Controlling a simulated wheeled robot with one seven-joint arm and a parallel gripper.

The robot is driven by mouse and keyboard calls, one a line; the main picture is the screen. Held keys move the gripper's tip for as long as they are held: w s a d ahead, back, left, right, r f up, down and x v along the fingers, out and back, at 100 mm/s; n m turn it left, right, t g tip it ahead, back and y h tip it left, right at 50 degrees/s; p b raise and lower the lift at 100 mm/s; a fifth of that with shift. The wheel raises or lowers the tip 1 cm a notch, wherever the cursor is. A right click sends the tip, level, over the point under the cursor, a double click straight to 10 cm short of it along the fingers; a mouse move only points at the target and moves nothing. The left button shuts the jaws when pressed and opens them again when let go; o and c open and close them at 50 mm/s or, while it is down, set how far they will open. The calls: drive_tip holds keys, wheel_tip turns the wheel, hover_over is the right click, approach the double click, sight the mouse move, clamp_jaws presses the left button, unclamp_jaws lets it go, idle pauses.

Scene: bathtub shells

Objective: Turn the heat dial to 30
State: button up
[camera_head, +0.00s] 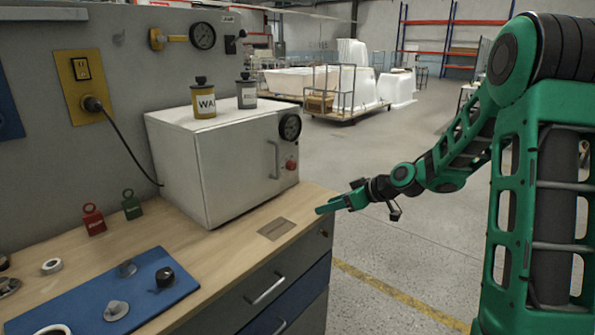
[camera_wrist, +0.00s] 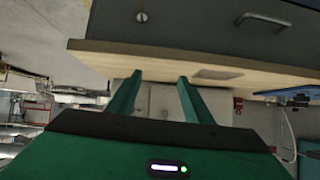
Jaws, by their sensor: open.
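A white box-shaped oven (camera_head: 215,165) stands on the wooden bench, its front facing right. A round black dial with pale markings (camera_head: 290,127) is at the upper right of that front; its setting is too small to read. A red knob (camera_head: 291,165) sits below it, beside a vertical handle (camera_head: 273,160). My gripper (camera_head: 326,207) is open and empty, right of the bench edge, lower than the dial and apart from the oven. In the wrist view my two green fingers (camera_wrist: 160,76) are spread, with a pale surface between them and the bench edge just beyond.
The wooden bench (camera_head: 95,262) carries a blue mat (camera_head: 75,308) with knobs, and red (camera_head: 93,220) and green (camera_head: 131,205) padlock-like pieces. Two canisters (camera_head: 204,100) stand on the oven. Floor right of the bench is clear.

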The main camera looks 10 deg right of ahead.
sight(294, 166)
drive_tip(key=w, duration=0.1)
drive_tip(key=w+r+t+y, duration=0.1)
drive_tip(key=w, duration=0.1)
drive_tip(key=w+a+t+y, duration=0.1)
drive_tip(key=w, duration=0.1)
drive_tip(key=shift+w+r+n, duration=0.15)
drive_tip(key=shift+w+n, duration=0.1)
drive_tip(key=shift+n, duration=0.05)
drive_tip(key=w+r+t, duration=0.1)
drive_tip(key=w+d+r+t+y, duration=0.1)
drive_tip(key=w, duration=0.1)
drive_tip(key=w+d+r+t, duration=0.1)
drive_tip(key=w+t, duration=0.1)
drive_tip(key=shift+y, duration=0.3)
drive_tip(key=x, duration=1.1)
drive_tip(key=shift+d+r, duration=0.1)
drive_tip(key=shift+c, duration=0.7)
drive_tip(key=c, duration=0.9)
drive_tip(key=shift+d, duration=0.15)
